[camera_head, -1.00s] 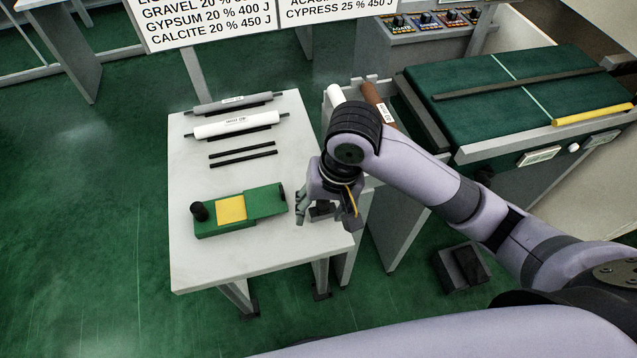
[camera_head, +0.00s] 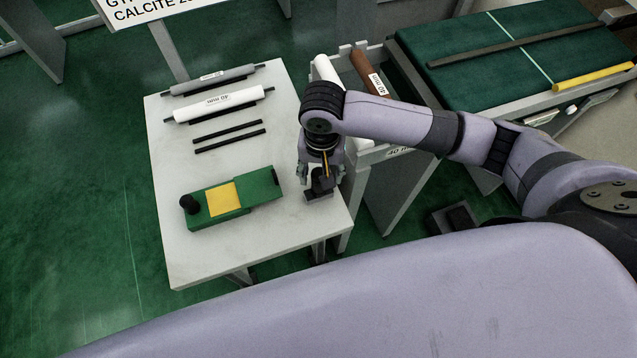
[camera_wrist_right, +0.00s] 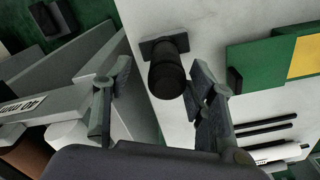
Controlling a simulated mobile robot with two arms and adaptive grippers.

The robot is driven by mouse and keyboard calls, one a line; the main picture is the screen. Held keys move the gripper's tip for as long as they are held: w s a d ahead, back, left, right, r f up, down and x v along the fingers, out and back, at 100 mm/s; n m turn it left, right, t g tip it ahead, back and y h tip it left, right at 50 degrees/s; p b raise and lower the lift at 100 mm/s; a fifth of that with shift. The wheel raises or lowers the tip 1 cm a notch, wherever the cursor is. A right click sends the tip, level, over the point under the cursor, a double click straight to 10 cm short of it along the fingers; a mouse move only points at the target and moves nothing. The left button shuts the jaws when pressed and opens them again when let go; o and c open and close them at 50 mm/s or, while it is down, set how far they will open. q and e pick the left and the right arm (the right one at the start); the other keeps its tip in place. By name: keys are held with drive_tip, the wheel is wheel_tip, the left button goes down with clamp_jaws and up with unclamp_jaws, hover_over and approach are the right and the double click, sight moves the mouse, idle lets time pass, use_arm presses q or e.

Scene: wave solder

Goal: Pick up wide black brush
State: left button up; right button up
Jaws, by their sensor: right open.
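The wide black brush (camera_head: 319,196) stands at the right edge of the white table, a dark block partly hidden under my right gripper (camera_head: 320,176). In the right wrist view the brush (camera_wrist_right: 167,72) shows as a round black handle on a flat, wider dark base. My right gripper (camera_wrist_right: 160,82) is open, with one finger on each side of the brush in that view. I cannot tell how far the fingertips are from the handle. My left gripper is not in view.
The white table (camera_head: 200,160) also holds a green tool with a yellow plate (camera_head: 224,198), two thin black bars (camera_head: 228,136), a white roller (camera_head: 218,104) and a grey roller (camera_head: 212,79). A rack with white and brown rollers (camera_head: 370,76) stands right of it.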

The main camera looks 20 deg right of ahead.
sight(319, 186)
drive_tip(key=shift+s+f, duration=0.1)
drive_tip(key=shift+f, duration=0.15)
drive_tip(key=shift+a+f, duration=0.1)
drive_tip(key=shift+f, duration=0.1)
drive_tip(key=f, duration=0.2)
drive_tip(key=f+p, duration=0.1)
drive_tip(key=f, duration=0.1)
drive_tip(key=shift+a+f, duration=0.2)
drive_tip(key=shift+f, duration=0.2)
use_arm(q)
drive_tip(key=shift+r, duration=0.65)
use_arm(e)
drive_tip(key=shift+c, duration=0.5)
drive_tip(key=c, duration=0.5)
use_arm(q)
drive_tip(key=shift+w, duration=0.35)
use_arm(e)
clamp_jaws()
